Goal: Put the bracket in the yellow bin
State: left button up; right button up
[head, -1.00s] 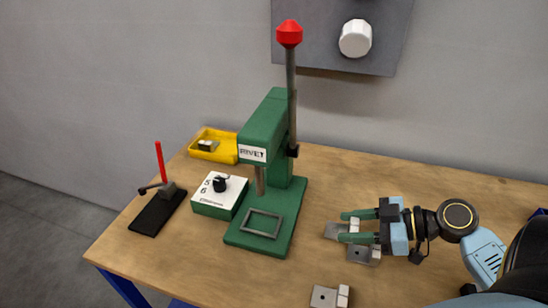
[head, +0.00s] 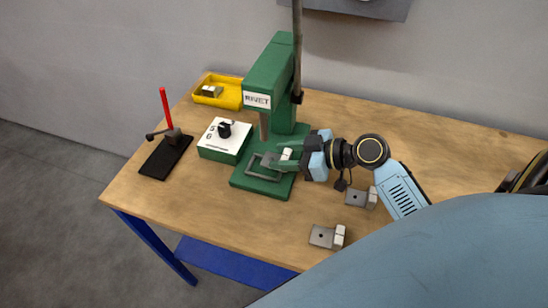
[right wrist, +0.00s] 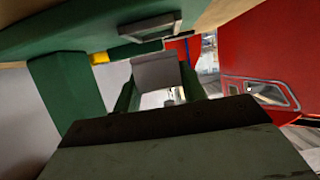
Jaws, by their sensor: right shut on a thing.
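My right gripper (head: 286,157) is over the green press base, with its green fingers shut on a bracket (head: 285,154). The bracket has a grey plate and a pale upright block, and its plate overlaps the fixture frame in the head view. I cannot tell if it touches the frame. In the right wrist view the bracket (right wrist: 157,71) shows as a grey plate between the fingers. The yellow bin (head: 230,99) stands at the back left of the table with a bracket (head: 211,91) in it. My left gripper is not in view.
The green rivet press (head: 270,80) stands between my right gripper and the bin. A white-topped control box (head: 222,138) and a black stand with a red lever (head: 166,155) are to the left. Two more brackets lie on the table (head: 356,198), (head: 322,236).

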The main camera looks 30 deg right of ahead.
aim_at(276, 158)
jog(key=shift+w+a, duration=0.25)
jog(key=shift+w, duration=0.1)
jog(key=shift+w+a+r, duration=0.15)
jog(key=shift+w+a, duration=0.3)
jog(key=f, duration=0.2)
jog(key=shift+w+a+f, duration=0.2)
jog(key=shift+w+f, duration=0.05)
jog(key=shift+f, duration=0.45)
jog(key=shift+f, duration=0.1)
jog(key=shift+f, duration=0.15)
jog(key=o, duration=1.1)
jog(key=shift+c, duration=0.2)
